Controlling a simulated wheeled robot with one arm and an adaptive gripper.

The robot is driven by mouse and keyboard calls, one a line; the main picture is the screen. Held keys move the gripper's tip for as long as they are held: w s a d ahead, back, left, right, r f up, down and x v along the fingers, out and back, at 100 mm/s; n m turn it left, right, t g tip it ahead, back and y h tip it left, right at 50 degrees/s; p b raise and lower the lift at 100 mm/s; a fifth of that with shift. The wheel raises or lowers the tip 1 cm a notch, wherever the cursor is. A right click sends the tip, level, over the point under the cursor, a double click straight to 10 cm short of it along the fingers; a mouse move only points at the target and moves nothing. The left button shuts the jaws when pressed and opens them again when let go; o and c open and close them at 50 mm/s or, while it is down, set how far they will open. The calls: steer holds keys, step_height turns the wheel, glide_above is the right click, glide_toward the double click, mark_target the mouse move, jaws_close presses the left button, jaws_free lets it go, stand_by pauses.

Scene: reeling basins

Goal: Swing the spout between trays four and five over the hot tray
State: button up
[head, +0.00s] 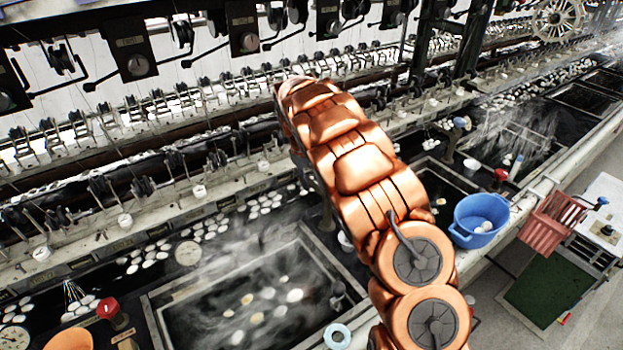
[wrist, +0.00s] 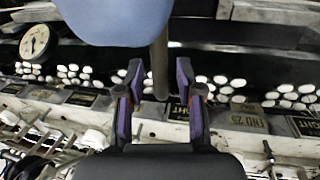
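In the wrist view my gripper (wrist: 158,88) is open, with purple pads on its two fingers. A thin grey upright pipe (wrist: 159,62), perhaps the spout, shows between the fingertips with gaps on both sides; I cannot tell its depth. A rounded blue-grey part (wrist: 112,18) is close at the top, beside the pipe. In the head view my copper arm hides the gripper and this pipe. A steaming tray with floating cocoons (head: 165,318) lies left of my arm. Another steaming basin (head: 537,132) is at the right. I cannot tell which tray has which number.
A blue tub (head: 465,238) stands on the rim right of my arm, near a red basket (head: 548,225). A red knob (head: 108,308) and an orange bowl (head: 70,339) are at lower left. In the wrist view, nameplates (wrist: 248,121) and a gauge (wrist: 34,41) are around the gripper.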

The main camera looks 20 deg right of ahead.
jaws_close()
